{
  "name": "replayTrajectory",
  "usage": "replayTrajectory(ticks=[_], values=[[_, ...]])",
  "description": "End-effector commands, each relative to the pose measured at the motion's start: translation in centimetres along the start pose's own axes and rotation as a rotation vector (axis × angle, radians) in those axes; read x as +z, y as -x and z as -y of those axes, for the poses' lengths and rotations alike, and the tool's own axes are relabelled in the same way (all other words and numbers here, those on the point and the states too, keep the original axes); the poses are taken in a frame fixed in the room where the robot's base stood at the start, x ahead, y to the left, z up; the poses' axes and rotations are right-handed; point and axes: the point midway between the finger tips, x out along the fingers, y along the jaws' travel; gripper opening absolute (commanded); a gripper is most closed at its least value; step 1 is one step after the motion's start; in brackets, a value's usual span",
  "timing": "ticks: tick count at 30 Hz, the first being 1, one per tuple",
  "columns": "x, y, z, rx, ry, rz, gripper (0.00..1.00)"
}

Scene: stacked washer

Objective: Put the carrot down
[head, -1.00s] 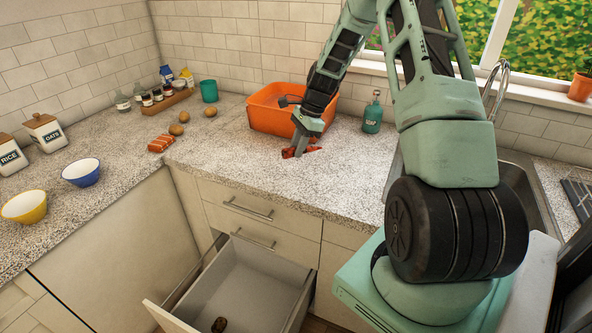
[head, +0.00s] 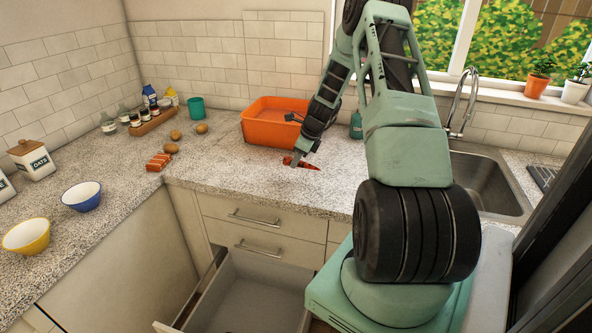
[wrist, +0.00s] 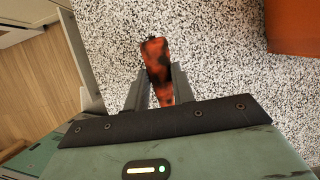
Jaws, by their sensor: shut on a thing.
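The carrot (wrist: 156,58) is orange with dark patches and lies between the two fingers of my gripper (wrist: 157,85) in the wrist view. The fingers are shut on it. In the head view my gripper (head: 294,158) is low over the speckled counter (head: 240,178), in front of the orange tub. The carrot (head: 308,165) shows there as a small red-orange piece at the fingertips, at or just above the counter; I cannot tell whether it touches.
The orange tub (head: 262,134) stands just behind my gripper. A soap bottle (head: 356,126) is to the right, partly behind my arm. An open drawer (head: 255,290) juts out below the counter. Potatoes (head: 172,148) and a packet (head: 158,162) lie to the left. The sink (head: 490,183) is at right.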

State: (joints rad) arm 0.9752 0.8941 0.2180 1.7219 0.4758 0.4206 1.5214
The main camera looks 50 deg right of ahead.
Motion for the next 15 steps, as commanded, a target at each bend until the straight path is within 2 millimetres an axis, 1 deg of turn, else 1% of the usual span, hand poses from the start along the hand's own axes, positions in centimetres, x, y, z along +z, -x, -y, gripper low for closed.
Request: replayTrajectory(ticks=[4, 10, 15], values=[[-0.5, -1.1, 0.0, 0.001, -0.001, -0.001, 0.02], [-1.5, -3.6, 0.0, 0.001, 0.0, -0.001, 0.02], [-1.8, -4.4, 0.0, -0.001, 0.002, 0.0, 0.02]])
